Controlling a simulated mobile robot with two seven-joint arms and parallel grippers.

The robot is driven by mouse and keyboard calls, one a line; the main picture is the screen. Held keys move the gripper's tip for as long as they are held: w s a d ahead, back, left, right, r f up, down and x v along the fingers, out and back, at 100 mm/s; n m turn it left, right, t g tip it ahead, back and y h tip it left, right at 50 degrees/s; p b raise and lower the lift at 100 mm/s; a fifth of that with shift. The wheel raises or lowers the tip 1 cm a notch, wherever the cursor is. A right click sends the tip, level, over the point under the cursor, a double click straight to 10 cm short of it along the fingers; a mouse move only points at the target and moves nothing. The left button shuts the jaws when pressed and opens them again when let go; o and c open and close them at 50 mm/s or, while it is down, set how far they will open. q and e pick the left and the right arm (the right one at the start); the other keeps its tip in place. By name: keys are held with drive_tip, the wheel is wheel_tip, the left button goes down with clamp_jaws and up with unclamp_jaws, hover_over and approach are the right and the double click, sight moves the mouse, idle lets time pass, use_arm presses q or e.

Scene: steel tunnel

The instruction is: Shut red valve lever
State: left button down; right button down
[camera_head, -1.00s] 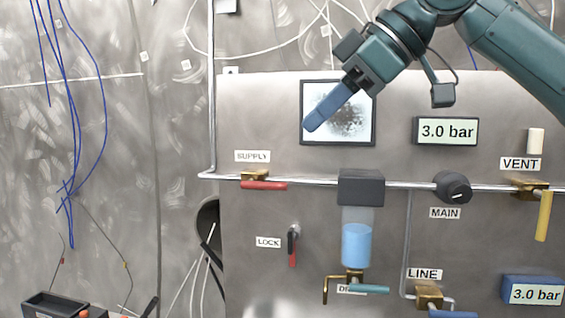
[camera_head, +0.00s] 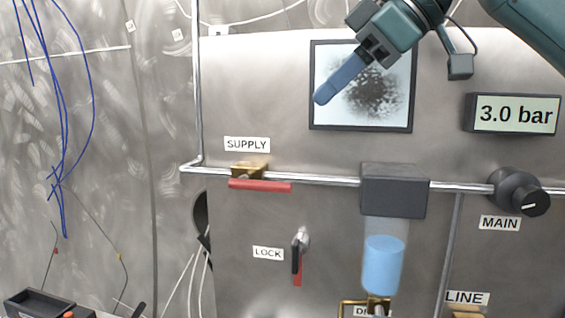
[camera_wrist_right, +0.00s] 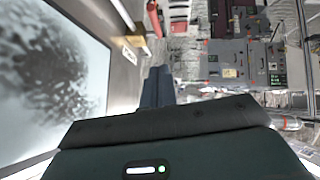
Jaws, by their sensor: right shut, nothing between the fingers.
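The red valve lever (camera_head: 260,185) lies level along the pipe, under the brass valve body (camera_head: 248,170) and the SUPPLY label (camera_head: 247,144). In the right wrist view a red bar near the top, likely this lever (camera_wrist_right: 154,19), shows beyond the fingers. My right gripper (camera_head: 324,95) is shut and empty, with its blue fingers pointing down and left in front of the speckled framed panel. It is above and to the right of the lever, apart from it. My left gripper is not in view.
A grey block with a blue-filled cup (camera_head: 383,264) hangs from the pipe (camera_head: 325,179) right of the lever. A LOCK key switch (camera_head: 300,241) with a red tag is below. A 3.0 bar display (camera_head: 513,114) and MAIN knob (camera_head: 519,192) are at right. Blue cables hang at left.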

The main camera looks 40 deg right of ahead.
approach(262, 182)
drive_tip(key=w+a, duration=0.2)
drive_tip(key=w, duration=0.1)
drive_tip(key=shift+w+d+f, duration=0.1)
drive_tip(key=shift+w+f, duration=0.05)
drive_tip(key=shift+f, duration=0.85)
drive_tip(key=shift+w+d+f, duration=0.1)
drive_tip(key=shift+w+f, duration=0.05)
drive_tip(key=shift+f, duration=0.85)
drive_tip(key=shift+a, duration=0.1)
